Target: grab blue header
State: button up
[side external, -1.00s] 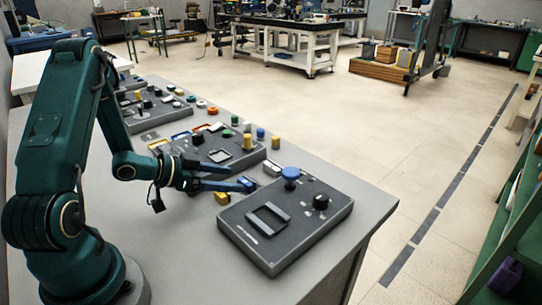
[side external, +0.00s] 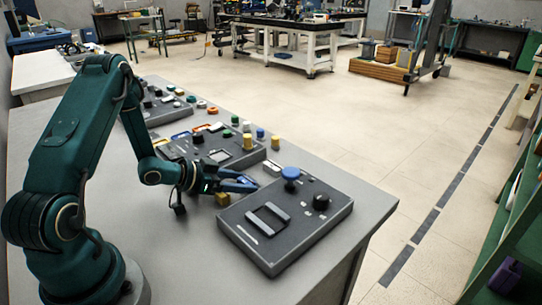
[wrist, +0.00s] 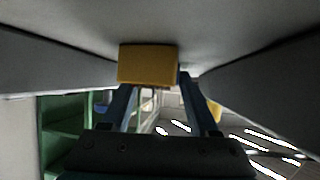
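My gripper (side external: 252,183) is low over the grey table, left of the near control panel, with its two dark blue fingers spread. No object shows clearly between them. In the wrist view my gripper (wrist: 156,88) has a yellow block (wrist: 148,65) in line with its fingertips; I cannot tell whether they touch. A yellow block (side external: 222,199) also lies just below the fingers in the side view. A blue round knob (side external: 291,174) stands on the near panel, right of the fingertips. A small blue cylinder (side external: 260,133) stands farther back. I cannot tell which blue thing is the header.
The near control panel (side external: 285,228) has a black knob (side external: 321,202) and a raised frame. A second panel (side external: 210,148) lies behind my gripper. A yellow cylinder (side external: 248,142) and small coloured pieces stand beyond. The table's front area (side external: 180,255) is bare.

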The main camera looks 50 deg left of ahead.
jog(key=shift+c, duration=0.9)
jog(key=shift+r, duration=0.15)
notch_tip(320, 180, up, 10)
